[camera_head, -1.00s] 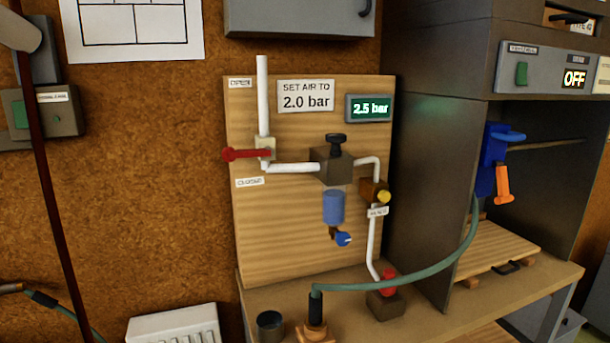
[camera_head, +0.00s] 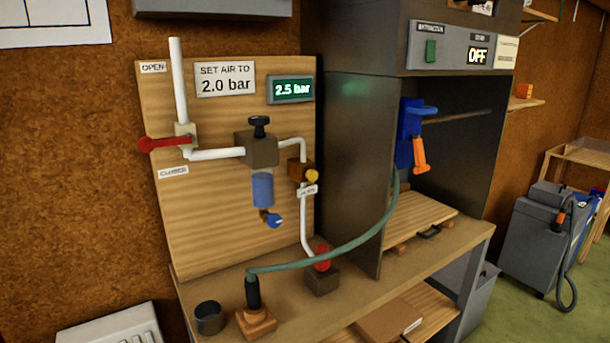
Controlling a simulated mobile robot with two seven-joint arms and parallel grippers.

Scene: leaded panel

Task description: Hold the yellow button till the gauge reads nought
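The yellow button (camera_head: 312,177) sits on a small brown block on the pipe at the right of the wooden panel (camera_head: 225,235). A small label, too small to read surely, is just below it. The gauge (camera_head: 291,89) is a green-lit display at the panel's upper right and reads 2.5 bar. Nothing touches the button. Neither of my grippers is in view.
A red lever (camera_head: 165,144) sticks out left on the panel. A green hose (camera_head: 345,247) arcs across the bench front to a blue holder (camera_head: 410,130). A dark cup (camera_head: 209,317) stands on the bench (camera_head: 430,273). Green floor is open at the right.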

